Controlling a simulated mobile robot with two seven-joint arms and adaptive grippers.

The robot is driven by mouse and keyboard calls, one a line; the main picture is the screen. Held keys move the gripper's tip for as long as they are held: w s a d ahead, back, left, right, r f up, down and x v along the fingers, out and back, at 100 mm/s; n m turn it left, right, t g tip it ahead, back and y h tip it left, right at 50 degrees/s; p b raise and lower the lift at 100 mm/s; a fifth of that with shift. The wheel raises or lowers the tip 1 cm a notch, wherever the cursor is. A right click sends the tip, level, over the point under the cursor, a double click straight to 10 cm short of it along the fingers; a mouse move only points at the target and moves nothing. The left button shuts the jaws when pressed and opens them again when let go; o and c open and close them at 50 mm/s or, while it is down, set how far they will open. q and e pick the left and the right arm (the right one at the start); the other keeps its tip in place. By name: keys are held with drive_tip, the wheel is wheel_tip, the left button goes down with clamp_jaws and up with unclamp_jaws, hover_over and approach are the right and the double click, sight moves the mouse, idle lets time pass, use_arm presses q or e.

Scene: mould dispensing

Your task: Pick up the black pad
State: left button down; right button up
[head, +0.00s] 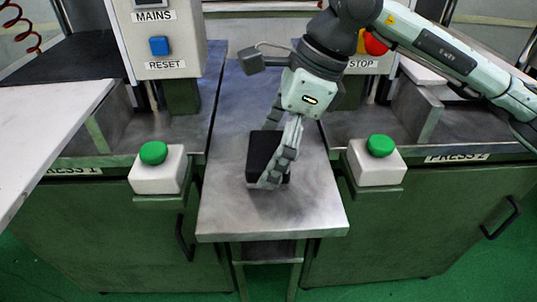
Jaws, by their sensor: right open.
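The black pad (258,152) is a dark, roughly square block on the metal table (235,215) between the two presses. My right gripper (268,166) reaches down over the pad from above. It is open, and one finger crosses in front of the pad's right part, with its tip low by the near edge. The other finger is mostly hidden behind, near the pad's far side. I cannot tell whether the fingers touch the pad. My left gripper is not in view.
White boxes with green buttons (154,153) (380,146) flank the table. A control box (160,45) with MAINS and RESET labels stands at the back left. A white board (40,125) fills the left side. The table's front part is clear.

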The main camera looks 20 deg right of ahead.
sight(249, 150)
drive_tip(key=c, duration=1)
drive_tip(key=shift+c, duration=0.2)
drive_tip(key=shift+r, duration=0.5)
drive_tip(key=r, duration=0.2)
drive_tip(key=a+r, duration=0.1)
drive_tip(key=r, duration=0.1)
drive_tip(key=shift+a, duration=0.1)
drive_tip(key=a+r, duration=0.6)
drive_tip(key=a, duration=0.4)
drive_tip(key=shift+w+a, duration=0.2)
drive_tip(key=shift+a, duration=0.05)
